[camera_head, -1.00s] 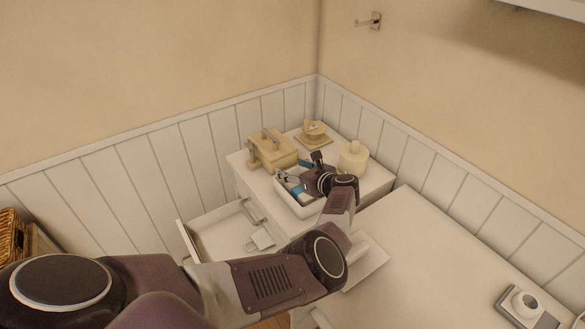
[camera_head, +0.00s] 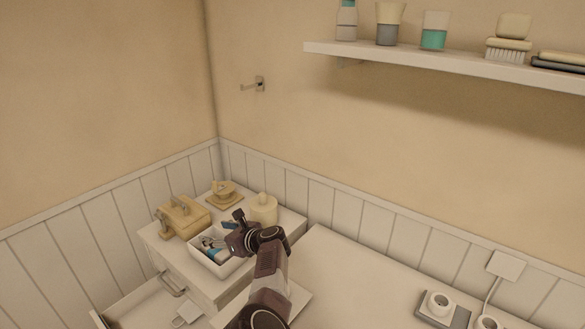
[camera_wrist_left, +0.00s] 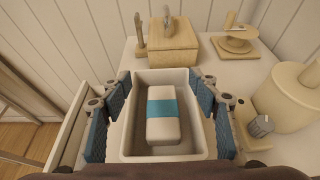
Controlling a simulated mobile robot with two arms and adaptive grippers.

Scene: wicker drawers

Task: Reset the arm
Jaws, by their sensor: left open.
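My left gripper (camera_head: 219,238) is over the white bin (camera_head: 203,256) on top of the drawer cabinet. In the left wrist view its blue-padded fingers (camera_wrist_left: 160,100) are spread wide, one at each side of the bin (camera_wrist_left: 190,154). A white block with a teal band (camera_wrist_left: 162,128) lies in the bin between the fingers, and the gripper holds nothing. Whether the fingers touch the bin walls is unclear. My right gripper is not in view.
A wooden box (camera_head: 183,217), a wooden stand (camera_head: 224,194) and a cream round container (camera_head: 263,209) stand close around the bin. An open drawer (camera_head: 140,308) is below. The white counter (camera_head: 345,275) at right is mostly bare. A shelf (camera_head: 430,62) hangs above.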

